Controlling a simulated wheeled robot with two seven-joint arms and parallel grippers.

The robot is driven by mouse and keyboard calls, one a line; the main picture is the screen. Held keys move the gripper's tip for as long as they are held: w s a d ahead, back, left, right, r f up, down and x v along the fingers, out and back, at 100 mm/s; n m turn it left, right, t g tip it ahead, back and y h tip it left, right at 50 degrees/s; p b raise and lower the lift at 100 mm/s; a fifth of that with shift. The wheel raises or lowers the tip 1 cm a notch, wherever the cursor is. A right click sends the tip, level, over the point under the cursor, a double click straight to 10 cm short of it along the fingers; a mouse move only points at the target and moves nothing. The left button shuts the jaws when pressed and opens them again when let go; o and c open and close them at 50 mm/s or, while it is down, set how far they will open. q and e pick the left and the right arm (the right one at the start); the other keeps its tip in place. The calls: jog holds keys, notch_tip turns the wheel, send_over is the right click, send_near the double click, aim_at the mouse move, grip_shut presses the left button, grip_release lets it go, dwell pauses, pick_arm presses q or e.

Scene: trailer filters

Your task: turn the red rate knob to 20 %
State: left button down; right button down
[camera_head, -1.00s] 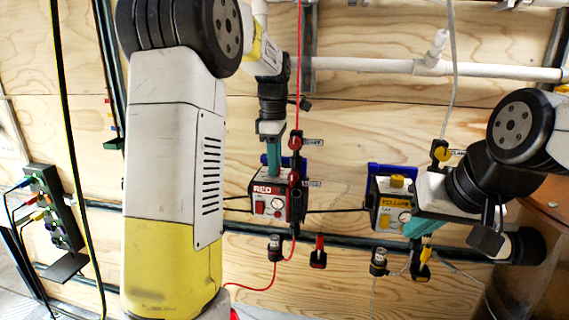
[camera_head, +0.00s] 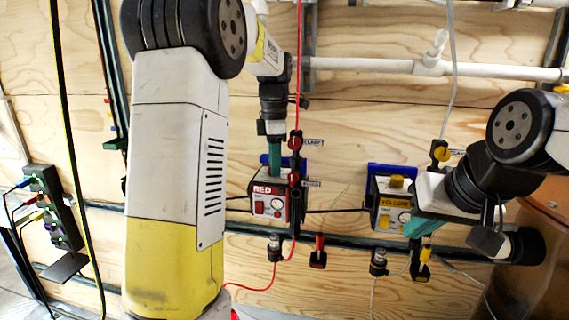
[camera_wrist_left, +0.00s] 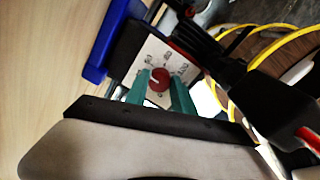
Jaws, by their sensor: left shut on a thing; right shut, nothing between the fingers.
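The red pump box (camera_head: 266,200), marked RED, hangs on the plywood wall in the middle of the head view. My left gripper (camera_head: 275,170) comes down onto its top from above. In the left wrist view its two teal fingers (camera_wrist_left: 161,88) are shut on the red rate knob (camera_wrist_left: 160,79), one on each side. The knob sits on a pale dial face (camera_wrist_left: 152,60) with printed marks, too small to read surely. In the head view the knob is hidden. My right gripper (camera_head: 420,228) is shut and empty beside the yellow pump box (camera_head: 390,205).
Red valves (camera_head: 295,143) on a red line stand right beside the red box. A red-handled clip (camera_head: 318,252) and a dark fitting (camera_head: 275,248) are below it. A white pipe (camera_head: 370,68) crosses above. Yellow hoses (camera_wrist_left: 255,65) show in the left wrist view.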

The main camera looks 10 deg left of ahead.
pick_arm(q)
jog(key=c, duration=1.1)
grip_release()
jog(key=shift+r, duration=0.15)
notch_tip(320, 180, up, 7)
jog(key=shift+s+d+r, duration=0.1)
jog(key=shift+s+r, duration=0.05)
